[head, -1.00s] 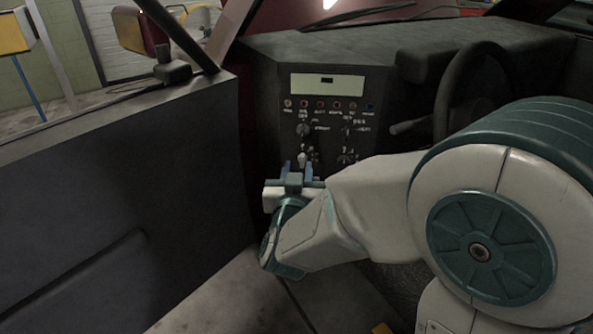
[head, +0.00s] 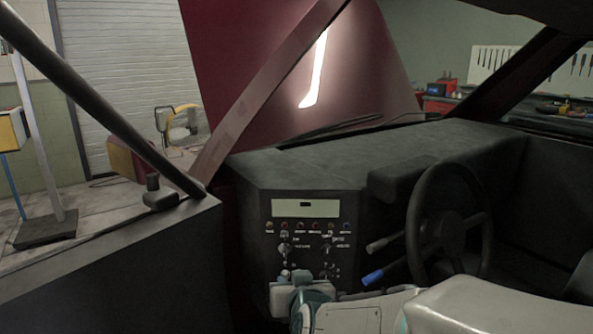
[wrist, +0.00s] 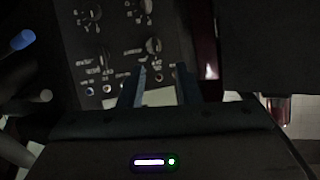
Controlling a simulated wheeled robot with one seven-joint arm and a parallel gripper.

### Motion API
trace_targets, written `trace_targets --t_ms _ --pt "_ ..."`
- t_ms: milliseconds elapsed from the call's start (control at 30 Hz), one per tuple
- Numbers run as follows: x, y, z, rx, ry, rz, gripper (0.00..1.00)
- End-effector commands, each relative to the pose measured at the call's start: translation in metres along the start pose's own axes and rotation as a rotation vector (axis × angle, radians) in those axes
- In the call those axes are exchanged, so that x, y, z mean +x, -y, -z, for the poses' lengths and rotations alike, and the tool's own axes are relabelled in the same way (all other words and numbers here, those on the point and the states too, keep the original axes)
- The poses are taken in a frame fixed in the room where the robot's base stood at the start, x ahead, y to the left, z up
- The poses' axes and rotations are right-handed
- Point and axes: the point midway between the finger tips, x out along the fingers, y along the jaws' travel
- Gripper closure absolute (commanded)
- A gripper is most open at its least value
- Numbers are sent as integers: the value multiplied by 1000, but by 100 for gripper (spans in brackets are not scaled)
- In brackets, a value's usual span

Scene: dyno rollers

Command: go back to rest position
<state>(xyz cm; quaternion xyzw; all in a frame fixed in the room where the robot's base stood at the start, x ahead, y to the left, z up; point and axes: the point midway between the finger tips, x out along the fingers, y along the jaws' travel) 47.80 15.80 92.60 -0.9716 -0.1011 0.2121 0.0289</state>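My gripper (head: 297,277) is low in the head view, in front of the lower part of the dashboard's control panel (head: 305,209). In the wrist view my gripper (wrist: 160,88) shows two dark fingers standing apart, with a pale patch visible between them. I see nothing gripped. The panel's knobs and labels (wrist: 122,45) lie beyond the fingertips, and I cannot tell the exact distance. My arm runs from the gripper to the lower right of the head view.
A steering wheel (head: 447,222) and a blue-tipped lever (head: 374,277) are to the right of the panel. The dark door (head: 110,265) is at the left. A sloping pillar (head: 255,95) and the windscreen opening are above. A workbench (head: 437,104) stands beyond.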

Motion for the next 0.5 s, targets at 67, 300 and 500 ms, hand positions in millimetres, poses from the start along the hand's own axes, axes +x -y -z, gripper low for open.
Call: trace_targets --t_ms 67,300,500 --pt "-17 -8 14 6 70 10 69" --pt "-68 -35 18 17 319 10 69" --pt "-125 -65 18 34 536 -43 69"
